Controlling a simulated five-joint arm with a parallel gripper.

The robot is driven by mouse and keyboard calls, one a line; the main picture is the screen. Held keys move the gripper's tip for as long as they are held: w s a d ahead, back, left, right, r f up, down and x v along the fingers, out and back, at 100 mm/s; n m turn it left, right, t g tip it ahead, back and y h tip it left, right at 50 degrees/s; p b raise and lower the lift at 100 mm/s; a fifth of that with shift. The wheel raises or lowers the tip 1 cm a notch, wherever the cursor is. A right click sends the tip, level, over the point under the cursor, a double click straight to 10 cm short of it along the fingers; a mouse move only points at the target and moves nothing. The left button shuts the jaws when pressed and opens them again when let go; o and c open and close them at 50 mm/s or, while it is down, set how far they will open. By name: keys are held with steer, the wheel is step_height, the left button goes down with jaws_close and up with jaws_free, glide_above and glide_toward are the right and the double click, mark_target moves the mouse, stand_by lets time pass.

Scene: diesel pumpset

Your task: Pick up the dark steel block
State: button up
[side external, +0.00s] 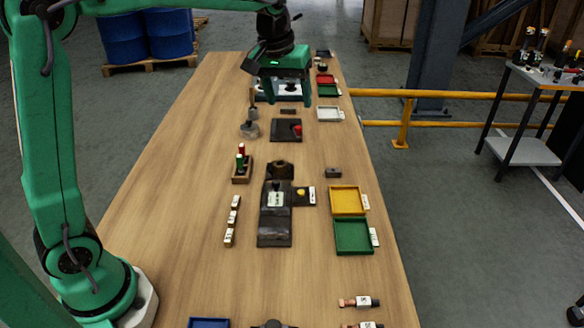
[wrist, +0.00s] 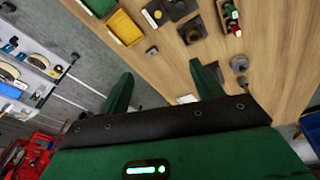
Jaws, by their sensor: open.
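A small dark block (side external: 333,172), which looks like the dark steel block, lies on the bare wood of the bench, right of the centre fixtures and above the yellow tray. It also shows in the wrist view (wrist: 152,50), beyond and between my fingertips, apart from them. My gripper (side external: 282,93) hangs over the far part of the bench, well beyond the block. Its fingers are spread with nothing seen between them; they show in the wrist view too (wrist: 160,73). The gripper hides part of the far bench.
A yellow tray (side external: 347,187) and a green tray (side external: 352,251) stand below the block. A dark machine fixture (side external: 275,229) and a wooden holder with red and green pieces (side external: 241,180) stand left. A dark plate with a red button (side external: 287,130) lies beyond. Wood around the block is clear.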

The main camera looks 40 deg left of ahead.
steer(key=w+f+n+g, duration=0.1)
steer(key=w+f+n, duration=0.1)
steer(key=w+f, duration=0.75)
steer(key=n+g, duration=0.2)
glide_above(333, 170)
step_height(333, 170, down, 10)
steer(key=shift+f, duration=4.05)
steer(key=c, duration=1.2)
steer(key=shift+o, duration=0.2)
steer(key=shift+r, duration=0.2)
